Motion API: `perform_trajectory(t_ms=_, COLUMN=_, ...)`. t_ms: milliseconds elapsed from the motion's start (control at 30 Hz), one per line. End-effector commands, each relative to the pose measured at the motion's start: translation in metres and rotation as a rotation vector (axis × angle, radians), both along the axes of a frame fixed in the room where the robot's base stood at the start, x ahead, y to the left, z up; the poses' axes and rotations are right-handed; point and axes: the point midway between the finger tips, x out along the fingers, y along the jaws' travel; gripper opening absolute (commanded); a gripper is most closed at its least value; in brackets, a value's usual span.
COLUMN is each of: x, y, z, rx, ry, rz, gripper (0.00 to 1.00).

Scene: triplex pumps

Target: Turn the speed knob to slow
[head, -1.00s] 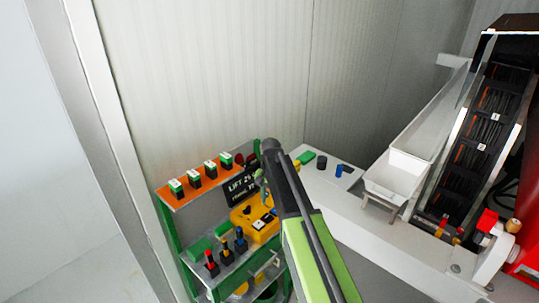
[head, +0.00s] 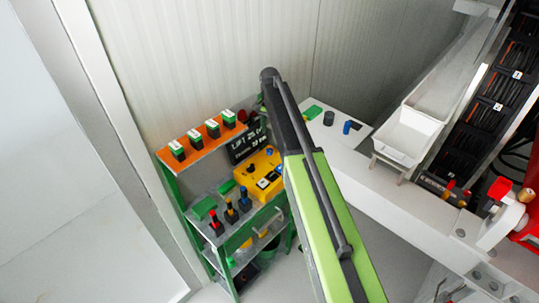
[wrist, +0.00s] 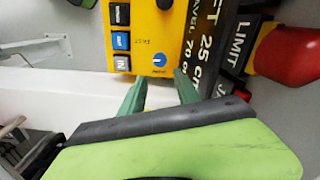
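The yellow control box (wrist: 150,35) is at the top of the wrist view, with a round blue knob (wrist: 158,60) bearing a white mark near its lower edge. A black knob (wrist: 165,4) is cut off at the top edge. A small "FAST" label lies between them; I cannot read one for slow. My gripper (wrist: 159,77) has its two green fingers apart, with nothing between them. The fingertips appear just below the blue knob; I cannot tell whether they touch the box. In the head view the yellow box (head: 262,170) is on the green rack, and my arm hides the gripper.
A black lift sign (wrist: 222,45) and a red part (wrist: 288,55) are beside the box. The green rack (head: 170,190) also holds several green-topped switches on an orange strip (head: 188,150) and small levers (head: 231,213). A white counter (head: 340,160) is at right.

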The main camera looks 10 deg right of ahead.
Motion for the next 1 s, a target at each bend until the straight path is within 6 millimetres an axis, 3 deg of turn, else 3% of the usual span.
perform_trajectory(t_ms=33, x=0.0, y=-0.001, z=-0.022, rx=0.0, ry=0.0, rz=-0.001, gripper=0.38)
perform_trajectory(t_ms=400, x=0.0, y=-0.003, z=-0.096, rx=0.0, ry=0.0, rz=-0.003, gripper=0.38)
perform_trajectory(t_ms=500, x=0.0, y=-0.003, z=-0.108, rx=0.0, ry=0.0, rz=-0.003, gripper=0.38)
perform_trajectory(t_ms=867, x=0.0, y=-0.004, z=-0.11, rx=0.0, ry=0.0, rz=-0.004, gripper=0.37)
perform_trajectory(t_ms=1000, x=0.0, y=-0.004, z=-0.11, rx=0.0, ry=0.0, rz=-0.004, gripper=0.19)
